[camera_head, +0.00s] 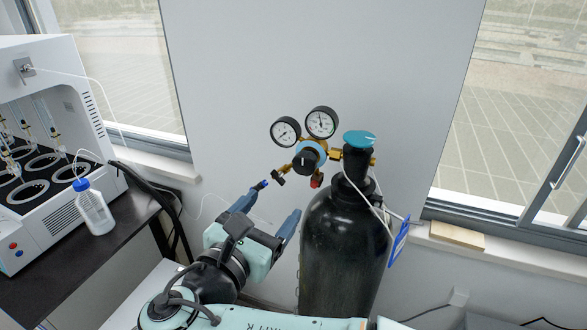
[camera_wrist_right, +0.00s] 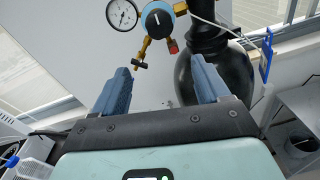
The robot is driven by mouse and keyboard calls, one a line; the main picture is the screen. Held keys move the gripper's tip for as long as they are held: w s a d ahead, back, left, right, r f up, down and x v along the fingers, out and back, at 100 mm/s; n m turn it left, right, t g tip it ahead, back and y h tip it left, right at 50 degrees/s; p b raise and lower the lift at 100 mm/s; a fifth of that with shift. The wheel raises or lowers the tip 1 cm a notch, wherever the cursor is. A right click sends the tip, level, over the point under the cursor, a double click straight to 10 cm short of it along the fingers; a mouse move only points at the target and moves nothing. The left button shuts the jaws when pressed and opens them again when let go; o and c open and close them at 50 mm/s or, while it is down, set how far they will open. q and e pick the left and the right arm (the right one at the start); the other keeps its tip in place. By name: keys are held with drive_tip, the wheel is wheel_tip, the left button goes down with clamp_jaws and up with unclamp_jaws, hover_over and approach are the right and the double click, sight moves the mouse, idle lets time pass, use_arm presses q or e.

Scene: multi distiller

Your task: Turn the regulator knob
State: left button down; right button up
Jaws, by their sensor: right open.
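The regulator knob (camera_head: 306,158) is black, set in a blue and brass regulator with two round gauges (camera_head: 321,122), mounted on a black gas cylinder (camera_head: 345,245). In the right wrist view the knob (camera_wrist_right: 159,22) shows a white line on its face. My right gripper (camera_head: 277,202) is open and empty, below and in front of the regulator, apart from the knob. In the right wrist view its two blue fingers (camera_wrist_right: 160,75) stand wide apart, with the knob beyond and above them. My left gripper is not in view.
A teal-topped valve (camera_head: 360,138) sits on the cylinder, with a white tube and blue tag (camera_head: 399,242) beside it. A white distiller (camera_head: 60,205) and a blue-capped bottle (camera_head: 94,210) stand on the dark bench at left. A wall (camera_head: 230,90) stands behind the regulator.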

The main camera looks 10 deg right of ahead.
sight(302, 167)
drive_tip(key=x, duration=0.4)
drive_tip(key=r+p+x, duration=0.1)
drive_tip(key=x, duration=0.3)
drive_tip(key=r+x, duration=0.1)
drive_tip(key=x, duration=0.3)
drive_tip(key=shift+w+d+r, duration=0.1)
drive_tip(key=shift+w+d, duration=0.05)
drive_tip(key=shift+d, duration=0.35)
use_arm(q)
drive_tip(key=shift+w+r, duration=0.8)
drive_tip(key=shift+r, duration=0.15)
use_arm(e)
drive_tip(key=c, duration=1)
